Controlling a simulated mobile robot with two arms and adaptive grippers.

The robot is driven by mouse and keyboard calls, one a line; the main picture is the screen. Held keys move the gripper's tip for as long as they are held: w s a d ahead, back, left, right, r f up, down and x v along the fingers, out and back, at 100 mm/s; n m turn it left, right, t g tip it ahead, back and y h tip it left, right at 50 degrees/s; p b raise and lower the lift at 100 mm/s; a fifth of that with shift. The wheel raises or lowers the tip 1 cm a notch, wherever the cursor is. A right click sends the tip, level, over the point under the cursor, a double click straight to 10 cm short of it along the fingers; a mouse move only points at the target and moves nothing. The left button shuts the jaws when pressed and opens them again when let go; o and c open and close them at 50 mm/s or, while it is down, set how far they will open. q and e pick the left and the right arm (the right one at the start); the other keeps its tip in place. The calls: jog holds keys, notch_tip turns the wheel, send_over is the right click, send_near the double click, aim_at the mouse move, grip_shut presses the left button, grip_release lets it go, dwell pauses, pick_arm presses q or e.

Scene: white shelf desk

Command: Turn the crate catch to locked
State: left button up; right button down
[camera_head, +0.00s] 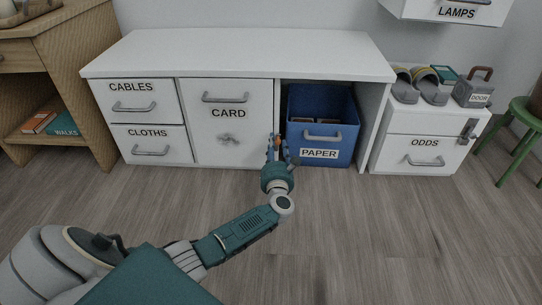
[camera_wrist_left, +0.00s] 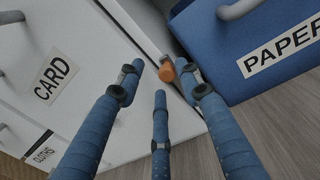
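The blue crate labelled PAPER (camera_head: 343,133) sits in the open bay of the white desk; its front also shows in the left wrist view (camera_wrist_left: 235,60). A small orange piece, likely the crate catch (camera_wrist_left: 163,72), shows at the edge between the CARD front and the crate. Whether it is locked cannot be told. My left gripper (camera_head: 278,143) reaches up to this edge. In the left wrist view its three blue fingers (camera_wrist_left: 160,78) are spread, with the orange piece between the tips, nearest the right finger. Contact cannot be told. My right gripper is not in view.
The CARD front (camera_head: 255,98), with a grey knob (camera_head: 228,139), is left of the crate. The ODDS cabinet (camera_head: 400,153), with a grey latch (camera_head: 467,131), stands at right, near a green stool (camera_head: 522,125). The wooden floor (camera_head: 370,230) in front is clear.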

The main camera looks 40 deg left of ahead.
pick_arm(q)
jog(key=p+v, duration=0.5)
jog(key=v, duration=0.5)
jog(key=s+d+r+m+t+h+p, duration=0.15)
jog(key=d+r+m+h+p, duration=0.55)
jog(key=m+p, duration=0.75)
jog(key=s+d+r+m+g+h+p, duration=0.2)
jog(key=s+m+p, duration=0.7)
jog(key=p, duration=1)
jog(key=d+r+g, duration=0.1)
jog(key=d+r, duration=0.1)
jog(key=d, duration=0.1)
jog(key=shift+s+d+r+h, duration=0.15)
jog(key=shift+r+h, duration=0.05)
jog(key=shift+h, duration=0.1)
